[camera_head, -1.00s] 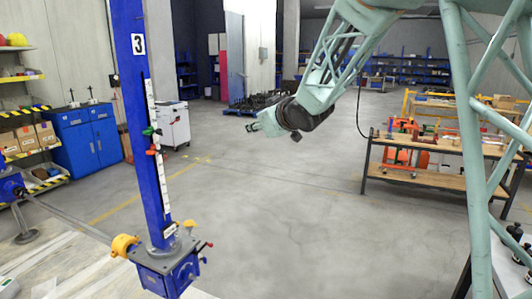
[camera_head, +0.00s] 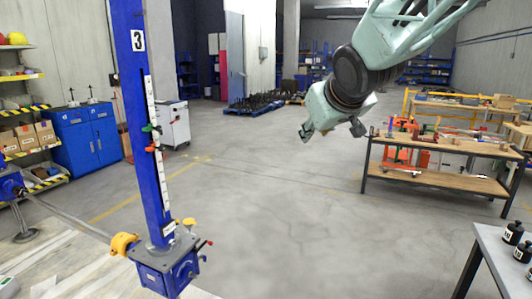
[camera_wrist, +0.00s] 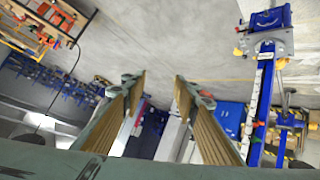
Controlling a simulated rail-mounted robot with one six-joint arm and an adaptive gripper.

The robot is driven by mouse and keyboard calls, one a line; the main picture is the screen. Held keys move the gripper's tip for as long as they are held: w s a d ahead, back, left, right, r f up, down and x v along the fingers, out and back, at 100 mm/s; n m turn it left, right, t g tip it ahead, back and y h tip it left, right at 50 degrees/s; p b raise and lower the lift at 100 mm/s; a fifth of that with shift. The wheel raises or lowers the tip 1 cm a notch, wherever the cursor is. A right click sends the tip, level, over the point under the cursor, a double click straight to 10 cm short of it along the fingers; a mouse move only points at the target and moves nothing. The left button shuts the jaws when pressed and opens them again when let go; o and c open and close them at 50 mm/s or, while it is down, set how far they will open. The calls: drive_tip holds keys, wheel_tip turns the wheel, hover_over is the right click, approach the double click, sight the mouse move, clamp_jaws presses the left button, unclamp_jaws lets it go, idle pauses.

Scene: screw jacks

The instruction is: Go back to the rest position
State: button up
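My gripper (camera_head: 306,134) hangs in mid-air in the head view, right of the blue jack column and left of the workbench. It touches nothing there. In the wrist view my gripper (camera_wrist: 160,80) shows two tan-padded fingers spread apart, with nothing between them. The blue jack column (camera_head: 143,110) marked 3 stands upright at the left, with a white scale, a green marker and a red marker on it. Its gearbox (camera_head: 168,268) sits at the foot. The column also shows at the right of the wrist view (camera_wrist: 262,100).
A wooden-topped workbench (camera_head: 440,145) with orange and red items stands at the right. A grey table (camera_head: 500,252) with black weights is at the lower right. A blue cabinet (camera_head: 88,140) and a white cart (camera_head: 173,124) stand behind the column. The middle floor is clear.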

drive_tip(key=s+d+f+m+g+h, duration=0.1)
drive_tip(key=s+d+f, duration=0.15)
drive_tip(key=s, duration=0.55)
drive_tip(key=s+d+f+m+g+b, duration=0.1)
drive_tip(key=s+d, duration=0.2)
drive_tip(key=s, duration=0.4)
drive_tip(key=s+d+f+m+g+h, duration=0.1)
drive_tip(key=s+d, duration=0.1)
drive_tip(key=s, duration=0.6)
drive_tip(key=s+f+g, duration=0.2)
drive_tip(key=s+f, duration=0.2)
drive_tip(key=s, duration=0.9)
drive_tip(key=s+f+m+g+y+b, duration=0.1)
drive_tip(key=s+f, duration=0.3)
drive_tip(key=s, duration=0.8)
drive_tip(key=shift+s+a+f+m+g, duration=0.3)
drive_tip(key=shift+s+g, duration=0.1)
drive_tip(key=shift+g, duration=0.1)
